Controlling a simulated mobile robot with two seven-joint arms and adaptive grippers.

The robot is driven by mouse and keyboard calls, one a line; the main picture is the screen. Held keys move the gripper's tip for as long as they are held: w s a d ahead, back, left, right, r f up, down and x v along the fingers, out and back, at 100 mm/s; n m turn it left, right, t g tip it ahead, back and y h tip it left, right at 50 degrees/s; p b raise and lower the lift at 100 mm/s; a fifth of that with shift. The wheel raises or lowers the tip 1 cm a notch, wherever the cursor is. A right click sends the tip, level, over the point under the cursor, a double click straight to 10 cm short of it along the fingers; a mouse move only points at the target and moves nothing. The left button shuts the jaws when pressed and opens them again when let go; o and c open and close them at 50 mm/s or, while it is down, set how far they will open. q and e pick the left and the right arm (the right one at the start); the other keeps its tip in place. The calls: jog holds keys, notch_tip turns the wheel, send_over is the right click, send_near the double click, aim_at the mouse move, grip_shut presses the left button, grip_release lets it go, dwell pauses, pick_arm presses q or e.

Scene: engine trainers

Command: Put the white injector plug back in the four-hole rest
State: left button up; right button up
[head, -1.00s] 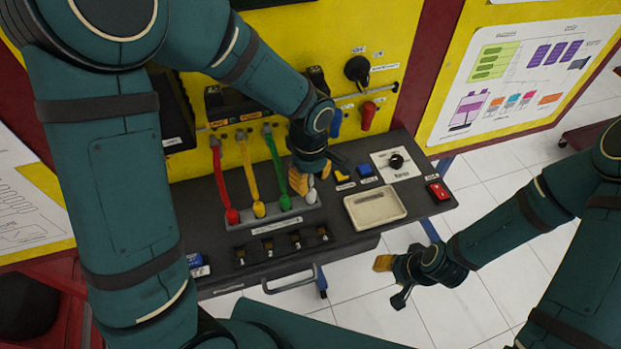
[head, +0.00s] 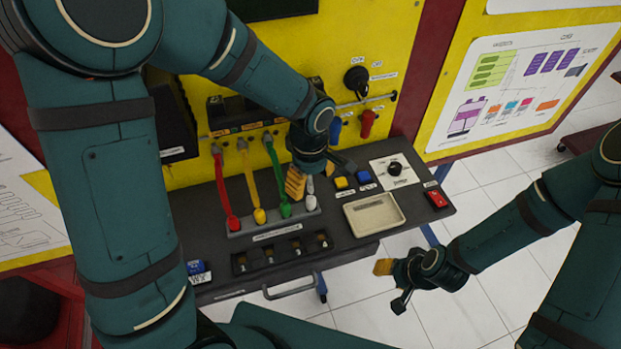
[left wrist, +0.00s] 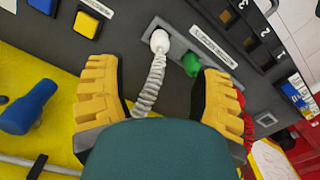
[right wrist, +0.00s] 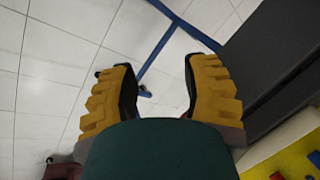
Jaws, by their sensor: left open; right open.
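The white injector plug (left wrist: 159,41) stands in the end of the grey rest bar (head: 262,227), beside the green plug (left wrist: 191,64). It also shows in the head view (head: 311,203). Its white coiled cable (left wrist: 150,88) runs back between the fingers of my left gripper (left wrist: 158,78). That gripper is open around the cable, with gaps on both sides, and touches neither plug. In the head view my left gripper (head: 318,178) hangs over the white end of the bar. My right gripper (head: 391,285) is open and empty, off the console's front right; its wrist view shows its spread fingers (right wrist: 152,90).
Red (head: 234,224), yellow and green plugs fill the bar's other places. A black block with numbered slots (head: 282,253) lies in front. A beige tray (head: 348,222), yellow and blue buttons, a dial (head: 396,168) and a red switch (head: 437,198) are to the right.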

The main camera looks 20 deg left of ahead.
dwell(0.3)
pick_arm(q)
notch_tip(320, 180, up, 12)
dwell(0.5)
jog(key=shift+w+a, duration=0.1)
